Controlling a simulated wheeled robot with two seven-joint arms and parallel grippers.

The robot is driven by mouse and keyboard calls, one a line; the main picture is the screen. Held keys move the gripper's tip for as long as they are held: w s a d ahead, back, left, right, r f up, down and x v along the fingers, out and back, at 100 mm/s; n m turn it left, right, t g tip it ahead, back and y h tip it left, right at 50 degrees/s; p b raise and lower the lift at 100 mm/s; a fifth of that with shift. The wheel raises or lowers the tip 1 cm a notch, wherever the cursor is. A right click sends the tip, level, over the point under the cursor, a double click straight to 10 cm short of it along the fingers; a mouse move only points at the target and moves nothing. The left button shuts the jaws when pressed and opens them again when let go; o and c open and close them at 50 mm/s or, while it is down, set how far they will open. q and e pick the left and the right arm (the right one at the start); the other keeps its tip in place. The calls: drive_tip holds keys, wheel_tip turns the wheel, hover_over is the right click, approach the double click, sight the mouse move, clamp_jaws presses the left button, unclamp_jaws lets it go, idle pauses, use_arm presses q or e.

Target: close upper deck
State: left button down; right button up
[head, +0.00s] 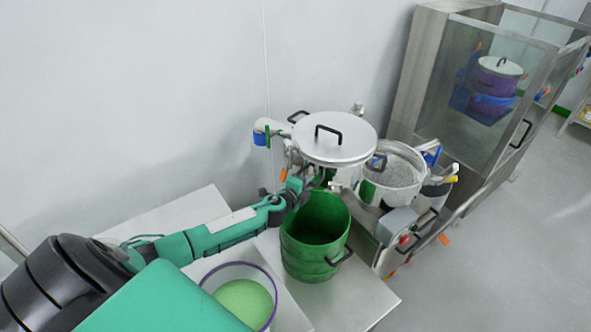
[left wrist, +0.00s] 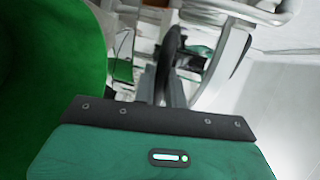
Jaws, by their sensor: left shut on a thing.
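A round steel lid (head: 350,148) with a black handle on top sits high on the machine at the centre of the head view; I take it to be part of the upper deck. My left gripper (head: 301,181) is just below and left of the lid, beside the green drum. In the left wrist view my left gripper (left wrist: 168,75) is shut on a dark curved handle (left wrist: 172,45), beside a pale curved rim. The fingers and arm hide most of the hold in the head view. My right gripper is not in view.
An open green drum (head: 316,262) stands on the bench right below my gripper; its green wall (left wrist: 45,80) fills the left of the wrist view. A clear tub of green powder (head: 243,302) is nearer. A steel bowl of grey material (head: 395,172) is right of the lid.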

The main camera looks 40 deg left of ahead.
use_arm(q)
drive_tip(key=shift+d+n, duration=0.3)
drive_tip(key=shift+d, duration=0.7)
drive_tip(key=c, duration=1.5)
unclamp_jaws()
drive_tip(key=shift+c, duration=0.2)
drive_tip(key=shift+a, duration=0.1)
drive_tip(key=b+v, duration=0.1)
drive_tip(key=v, duration=1.1)
drive_tip(key=shift+d, duration=0.25)
